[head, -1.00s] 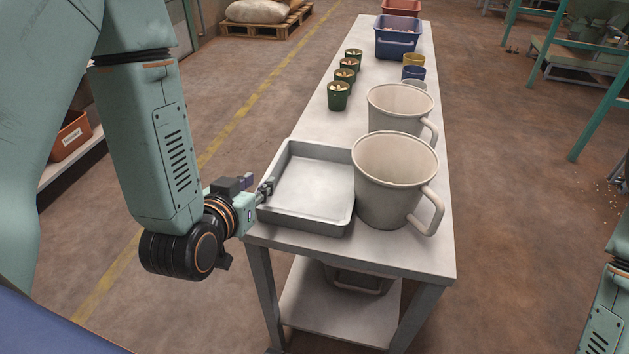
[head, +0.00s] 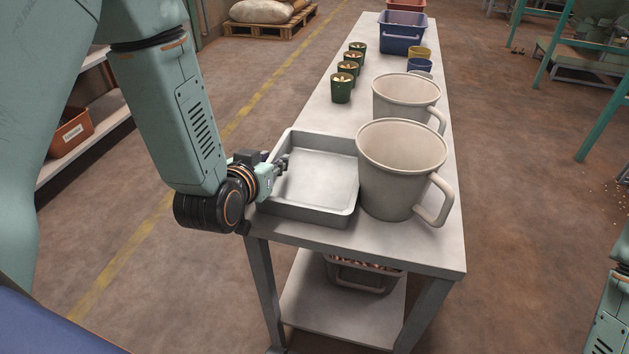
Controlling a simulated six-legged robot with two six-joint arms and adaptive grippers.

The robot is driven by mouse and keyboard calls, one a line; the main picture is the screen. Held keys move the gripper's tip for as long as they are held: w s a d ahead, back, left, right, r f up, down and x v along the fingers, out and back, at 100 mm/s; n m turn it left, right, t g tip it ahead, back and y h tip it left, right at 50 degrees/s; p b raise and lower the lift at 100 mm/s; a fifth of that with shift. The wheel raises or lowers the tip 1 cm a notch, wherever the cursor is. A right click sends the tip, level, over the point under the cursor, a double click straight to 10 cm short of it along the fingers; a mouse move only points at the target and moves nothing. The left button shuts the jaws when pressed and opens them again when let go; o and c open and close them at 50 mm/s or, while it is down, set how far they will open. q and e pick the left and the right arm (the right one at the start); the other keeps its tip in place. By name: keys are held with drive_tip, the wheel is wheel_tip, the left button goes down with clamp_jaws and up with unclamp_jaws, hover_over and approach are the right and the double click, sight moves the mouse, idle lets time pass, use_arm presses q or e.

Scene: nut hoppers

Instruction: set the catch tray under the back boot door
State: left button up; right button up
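The catch tray, a shallow grey rectangular tray (head: 308,216), lies empty and flat on the near left end of the table, beside a large beige jug. My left gripper (head: 284,162) is at the tray's left wall, toward its back half, with its fingertips at the rim and over the tray's inside. The fingers are small and partly hidden, so I cannot tell whether they are open or closed on the wall. Part of my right arm shows at the right edge; its gripper is out of view. I cannot make out a back boot door.
Two beige jugs (head: 402,185) (head: 405,97) stand right of the tray on the long table (head: 330,238). Several green cups (head: 342,90), blue and yellow cups and a blue bin (head: 401,38) stand farther back. A filled bin (head: 362,274) sits on the lower shelf.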

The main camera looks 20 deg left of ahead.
use_arm(q)
clamp_jaws()
drive_tip(key=shift+r, duration=0.1)
idle(0.6)
